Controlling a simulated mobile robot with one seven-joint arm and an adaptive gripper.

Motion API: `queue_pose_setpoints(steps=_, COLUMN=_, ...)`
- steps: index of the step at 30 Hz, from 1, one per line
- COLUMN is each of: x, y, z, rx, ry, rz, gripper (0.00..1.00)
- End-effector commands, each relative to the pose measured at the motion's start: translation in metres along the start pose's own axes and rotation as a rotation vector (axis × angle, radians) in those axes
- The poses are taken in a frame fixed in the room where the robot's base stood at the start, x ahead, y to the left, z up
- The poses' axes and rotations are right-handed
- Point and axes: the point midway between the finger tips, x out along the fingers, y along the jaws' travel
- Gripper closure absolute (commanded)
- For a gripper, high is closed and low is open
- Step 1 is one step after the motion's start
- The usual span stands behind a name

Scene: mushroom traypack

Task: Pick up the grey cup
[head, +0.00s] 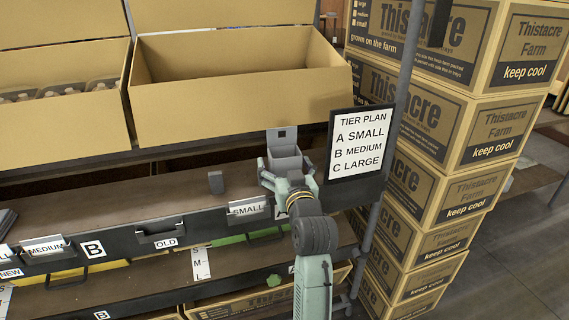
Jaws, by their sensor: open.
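A grey, square-sided cup-like container (285,160) stands at the back of the upper shelf, left of the tier plan sign. A grey upright plate with a dark mark rises behind it. My gripper (287,172) is open, with pale green fingers to the left and right of the container. I cannot tell whether the fingers touch it. My gripper and wrist hide its lower part.
A small dark grey block (216,182) stands on the shelf to the left. The tier plan sign (361,143) and a shelf post (393,130) are close on the right. Cardboard trays (235,95) sit above. Stacked Thistacre boxes (485,135) stand beyond the post.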

Motion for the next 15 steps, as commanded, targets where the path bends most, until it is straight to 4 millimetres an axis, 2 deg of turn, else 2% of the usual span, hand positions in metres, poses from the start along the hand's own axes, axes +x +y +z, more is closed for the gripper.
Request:
queue_pose_setpoints(steps=2, x=-0.0002, y=-0.0001, z=0.0, rx=0.0, ry=0.0, rz=0.0, gripper=0.14)
queue_pose_setpoints(steps=15, x=-0.0006, y=-0.0001, z=-0.0002, rx=0.0, ry=0.001, rz=0.0, gripper=0.43)
